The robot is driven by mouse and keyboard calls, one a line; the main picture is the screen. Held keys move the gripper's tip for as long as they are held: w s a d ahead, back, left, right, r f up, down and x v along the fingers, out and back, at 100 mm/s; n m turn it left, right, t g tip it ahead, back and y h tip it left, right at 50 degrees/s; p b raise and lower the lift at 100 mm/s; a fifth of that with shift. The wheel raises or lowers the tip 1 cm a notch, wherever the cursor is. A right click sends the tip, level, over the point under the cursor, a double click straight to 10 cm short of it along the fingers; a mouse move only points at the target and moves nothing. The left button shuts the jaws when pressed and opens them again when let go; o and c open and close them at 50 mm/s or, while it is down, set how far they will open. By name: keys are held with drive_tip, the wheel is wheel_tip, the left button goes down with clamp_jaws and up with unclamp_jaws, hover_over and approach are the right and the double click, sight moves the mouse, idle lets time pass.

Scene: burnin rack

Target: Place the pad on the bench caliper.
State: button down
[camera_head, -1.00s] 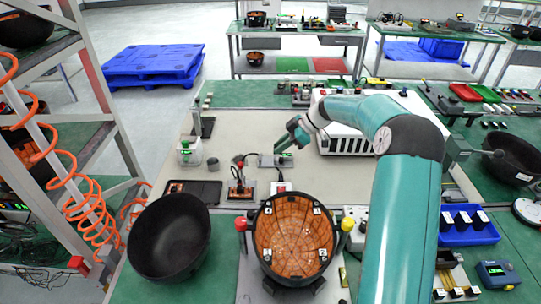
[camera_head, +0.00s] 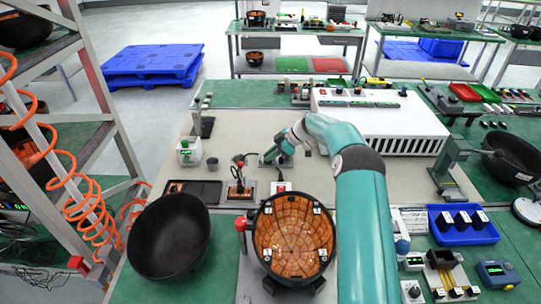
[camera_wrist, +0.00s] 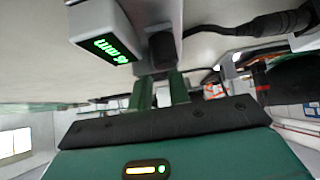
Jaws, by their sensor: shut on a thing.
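My gripper (camera_head: 267,158) is low over the middle of the pale bench mat, beside the bench caliper. In the wrist view, its green fingers (camera_wrist: 160,88) are close together, shut on a small dark block (camera_wrist: 164,50) that appears to be the pad. The bench caliper (camera_wrist: 106,32) is a pale grey box with a green "mm" readout, close at the upper left of the pad. I cannot tell whether pad and caliper touch. In the head view the gripper hides the pad and much of the caliper.
A black cable (camera_wrist: 262,24) lies close by in the wrist view. A white vented box (camera_head: 385,135) stands right of the gripper. An orange-lined bowl (camera_head: 293,235) and a black bowl (camera_head: 168,237) are nearer.

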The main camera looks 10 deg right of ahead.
drive_tip(key=c, duration=1.3)
unclamp_jaws()
drive_tip(key=v, duration=1.2)
drive_tip(key=s+a+r+m+h, duration=0.3)
drive_tip(key=s+a+r, duration=0.2)
drive_tip(key=s+r, duration=0.4)
drive_tip(key=s+a+r+m+h, duration=0.3)
drive_tip(key=s+a+r+m, duration=0.1)
drive_tip(key=s+r, duration=0.55)
drive_tip(key=s+m+t+h, duration=0.1)
drive_tip(key=s+m, duration=0.2)
drive_tip(key=s, duration=0.6)
drive_tip(key=s+f+m+t+h, duration=0.1)
drive_tip(key=s+m, duration=0.2)
drive_tip(key=s, duration=0.6)
drive_tip(key=s+f+m+t, duration=0.1)
drive_tip(key=s+m, duration=0.1)
drive_tip(key=s, duration=0.8)
drive_tip(key=shift+d+m+t+h, duration=0.35)
drive_tip(key=shift+m+t+h, duration=0.05)
